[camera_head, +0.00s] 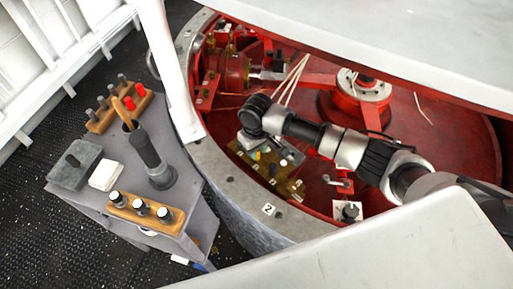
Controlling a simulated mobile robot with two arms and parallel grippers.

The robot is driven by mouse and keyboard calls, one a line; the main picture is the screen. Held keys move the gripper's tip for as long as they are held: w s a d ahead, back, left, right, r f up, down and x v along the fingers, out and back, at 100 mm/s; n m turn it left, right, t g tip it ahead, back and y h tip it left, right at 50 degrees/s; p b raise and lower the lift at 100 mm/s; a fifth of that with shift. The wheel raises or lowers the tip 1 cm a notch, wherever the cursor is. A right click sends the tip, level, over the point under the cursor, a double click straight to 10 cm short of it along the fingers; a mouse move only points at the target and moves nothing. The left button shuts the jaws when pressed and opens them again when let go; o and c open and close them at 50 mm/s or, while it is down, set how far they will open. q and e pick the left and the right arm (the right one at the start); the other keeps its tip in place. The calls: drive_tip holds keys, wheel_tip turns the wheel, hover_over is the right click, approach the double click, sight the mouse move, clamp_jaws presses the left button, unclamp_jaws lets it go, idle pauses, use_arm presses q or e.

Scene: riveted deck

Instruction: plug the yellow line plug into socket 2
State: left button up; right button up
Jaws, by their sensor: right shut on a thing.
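My right arm comes in from the right over the red well. Its gripper (254,149) points down at a brass-coloured panel (242,157) and is shut. A small yellow part, the yellow line plug (257,156), shows at its fingertips, low over the panel. The panel carries several small fittings and white labels, too small to read. A white tag with a 2 (268,209) lies on the grey rim in front of the panel. Whether the plug touches a socket is hidden by the gripper and too small to tell. My left gripper is not in view.
A grey stand (195,183) at the left holds a dark cylinder (149,158), a wooden rack of knobs (122,207) and a white block (106,174). Red machinery (233,70) and a round flanged hub (363,87) stand in the well. Thin pale lines (292,80) hang behind the arm.

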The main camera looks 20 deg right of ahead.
drive_tip(key=shift+f, duration=0.2)
drive_tip(key=o, duration=1)
wheel_tip(320, 180, up, 11)
drive_tip(key=shift+f, duration=0.1)
idle(0.4)
